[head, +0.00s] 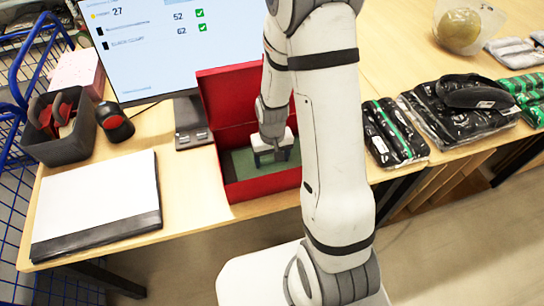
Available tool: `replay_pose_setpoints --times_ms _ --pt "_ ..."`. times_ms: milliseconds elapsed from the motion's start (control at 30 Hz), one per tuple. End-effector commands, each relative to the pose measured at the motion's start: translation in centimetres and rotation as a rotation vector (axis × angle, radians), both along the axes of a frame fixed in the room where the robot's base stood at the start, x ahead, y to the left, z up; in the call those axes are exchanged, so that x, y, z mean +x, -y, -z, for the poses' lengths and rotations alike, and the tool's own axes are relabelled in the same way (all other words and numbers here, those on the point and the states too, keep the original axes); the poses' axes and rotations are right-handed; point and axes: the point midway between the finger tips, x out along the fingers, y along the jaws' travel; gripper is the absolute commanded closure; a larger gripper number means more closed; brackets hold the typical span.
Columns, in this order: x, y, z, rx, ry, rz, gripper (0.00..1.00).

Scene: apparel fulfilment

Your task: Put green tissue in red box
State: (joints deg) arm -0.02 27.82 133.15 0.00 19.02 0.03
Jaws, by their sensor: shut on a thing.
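The red box (212,140) stands open on the wooden table, with its lid (228,92) raised at the back. The green tissue (243,163) shows inside the box as a flat dull-green sheet. My gripper (271,160) reaches down inside the box and is shut on the green tissue. My arm hides the right part of the box and lid. The fingertips are small in the picture, so how much of the tissue lies between them is unclear.
A monitor (165,40) stands behind the box. Black bagged garments (455,115) lie right of my arm. The table's front edge is close to the box.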

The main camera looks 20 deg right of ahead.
Motion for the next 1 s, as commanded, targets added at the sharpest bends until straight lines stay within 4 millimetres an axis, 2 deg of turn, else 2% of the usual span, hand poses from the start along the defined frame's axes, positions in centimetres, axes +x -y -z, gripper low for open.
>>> replay_pose_setpoints --times_ms 233,267,567,1000 --pt "0.0 0.01 -0.03 0.0 0.0 0.0 0.49" --pt "0.0 0.01 -0.03 0.0 0.0 0.0 0.28" --pt "0.0 0.01 -0.03 0.0 0.0 0.0 0.03" --pt "0.0 0.01 -0.08 0.0 0.0 0.0 0.0"
